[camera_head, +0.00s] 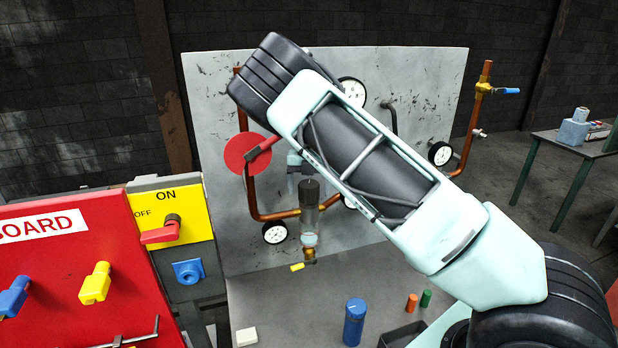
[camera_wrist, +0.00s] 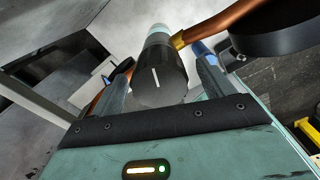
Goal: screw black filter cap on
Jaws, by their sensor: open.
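The black filter cap (camera_head: 309,189) is on the upper part of an upright filter housing (camera_head: 309,222) on the pipe panel. I cannot tell whether its thread is engaged. In the wrist view the cap (camera_wrist: 161,77) is a dark faceted cylinder with a white line on its end. My gripper (camera_wrist: 163,80) is open, with one finger on each side of the cap. Visible gaps lie between the cap and the fingers, and contact cannot be made out. In the head view my arm hides most of the gripper, just above the cap.
Copper pipes (camera_head: 252,190) and several gauges (camera_head: 275,232) surround the filter. A red disc (camera_head: 246,153) is close on the left. A blue cylinder (camera_head: 354,322) and small orange (camera_head: 411,302) and green (camera_head: 426,298) pieces stand on the bench. A red board (camera_head: 80,285) fills the lower left.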

